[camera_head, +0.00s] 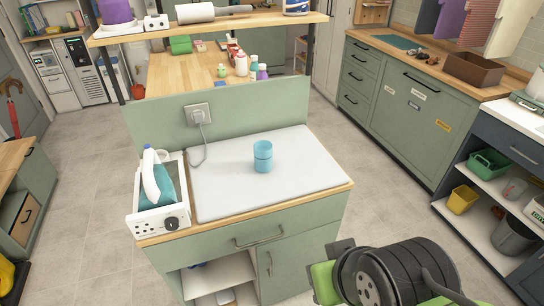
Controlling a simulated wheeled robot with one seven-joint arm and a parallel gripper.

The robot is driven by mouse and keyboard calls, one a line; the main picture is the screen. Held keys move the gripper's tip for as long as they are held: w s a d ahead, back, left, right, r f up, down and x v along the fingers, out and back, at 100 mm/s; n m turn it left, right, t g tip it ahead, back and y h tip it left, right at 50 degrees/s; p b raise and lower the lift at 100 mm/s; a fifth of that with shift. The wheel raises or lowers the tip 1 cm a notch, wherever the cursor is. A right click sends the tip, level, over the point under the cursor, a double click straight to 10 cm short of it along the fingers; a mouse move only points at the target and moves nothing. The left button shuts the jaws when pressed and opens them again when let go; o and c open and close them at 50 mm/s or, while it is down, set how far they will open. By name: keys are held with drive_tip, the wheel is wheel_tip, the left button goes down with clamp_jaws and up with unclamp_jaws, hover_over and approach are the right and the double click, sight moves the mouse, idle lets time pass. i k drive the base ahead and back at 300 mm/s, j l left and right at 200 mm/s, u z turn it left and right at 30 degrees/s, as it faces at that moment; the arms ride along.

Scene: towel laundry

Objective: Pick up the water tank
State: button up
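A light blue cylinder (263,157), like a cup or small tank, stands upright on the pale mat (225,186) on the green cabinet; I take it for the water tank, but cannot be certain. At the mat's left is a white appliance base (158,222) with a dark knob, holding a white and teal iron (152,176). Black and green parts of my own arm fill the lower right, apart from the cylinder. I can make out no gripper fingers.
A plugged-in cord (198,117) runs down the raised back panel beside the mat. A wooden shelf (255,22) overhangs the back. The mat around the cylinder is clear. Bare tiled floor (385,185) lies to the right, before more cabinets (390,101).

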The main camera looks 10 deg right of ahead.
sight(263, 157)
drive_tip(key=u, duration=0.95)
drive_tip(key=k+j+z, duration=0.1)
drive_tip(key=j+z, duration=0.15)
drive_tip(key=j, duration=0.2)
drive_tip(key=l+u, duration=0.45)
drive_tip(key=i+l+u, duration=0.1)
drive_tip(key=l+u, duration=0.2)
drive_tip(key=u, duration=0.15)
drive_tip(key=k+l+u, duration=0.1)
drive_tip(key=l+u, duration=0.3)
drive_tip(key=k+l+u, duration=0.1)
drive_tip(key=l+u, duration=0.35)
drive_tip(key=k+l+u, duration=0.1)
drive_tip(key=u, duration=0.35)
drive_tip(key=k+l, duration=0.05)
drive_tip(key=l, duration=0.05)
